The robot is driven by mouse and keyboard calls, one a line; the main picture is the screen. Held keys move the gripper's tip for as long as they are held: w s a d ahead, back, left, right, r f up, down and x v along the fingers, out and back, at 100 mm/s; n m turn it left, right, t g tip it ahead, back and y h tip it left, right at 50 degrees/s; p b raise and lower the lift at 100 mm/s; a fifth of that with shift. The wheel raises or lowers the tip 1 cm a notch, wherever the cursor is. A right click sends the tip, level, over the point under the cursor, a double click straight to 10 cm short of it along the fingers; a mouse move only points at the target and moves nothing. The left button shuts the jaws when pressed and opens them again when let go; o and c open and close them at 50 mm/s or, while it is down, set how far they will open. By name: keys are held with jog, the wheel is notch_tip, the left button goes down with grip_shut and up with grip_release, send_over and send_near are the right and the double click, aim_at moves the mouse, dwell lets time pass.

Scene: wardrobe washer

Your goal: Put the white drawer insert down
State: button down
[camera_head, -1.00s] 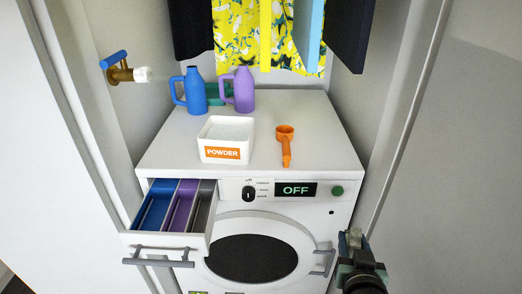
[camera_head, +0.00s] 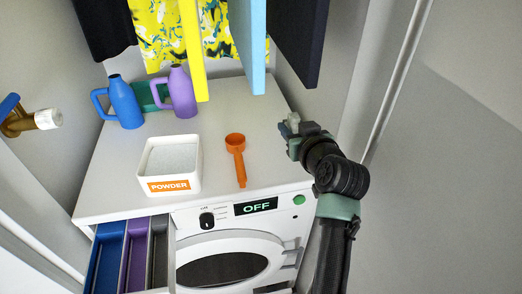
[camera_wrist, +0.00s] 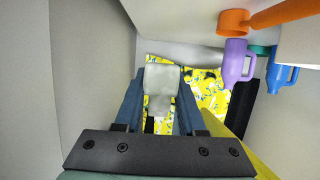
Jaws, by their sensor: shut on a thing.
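My gripper (camera_head: 291,129) is at the right edge of the washing machine's white top, to the right of the orange scoop. In the wrist view, the two blue fingers of my gripper (camera_wrist: 160,95) are shut on the small pale white insert (camera_wrist: 162,78). In the head view the insert (camera_head: 293,119) shows only as a small pale piece at the fingertips. I cannot tell how high it is above the top. The open detergent drawer (camera_head: 135,222) at the front left has blue, purple and grey compartments.
A white powder box (camera_head: 171,185), an orange scoop (camera_head: 236,158), a blue jug (camera_head: 125,104) and a purple jug (camera_head: 182,93) stand on the top. Clothes (camera_head: 165,35) hang above the back. The wardrobe's right wall is close beside my arm. The top's right side is clear.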

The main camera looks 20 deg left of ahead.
aim_at(289, 165)
notch_tip(289, 165, down, 9)
jog(key=shift+s+f+b, duration=0.1)
jog(key=shift+f+b, duration=0.05)
jog(key=shift+b, duration=0.4)
jog(key=shift+f, duration=0.15)
jog(key=c, duration=0.5)
grip_release()
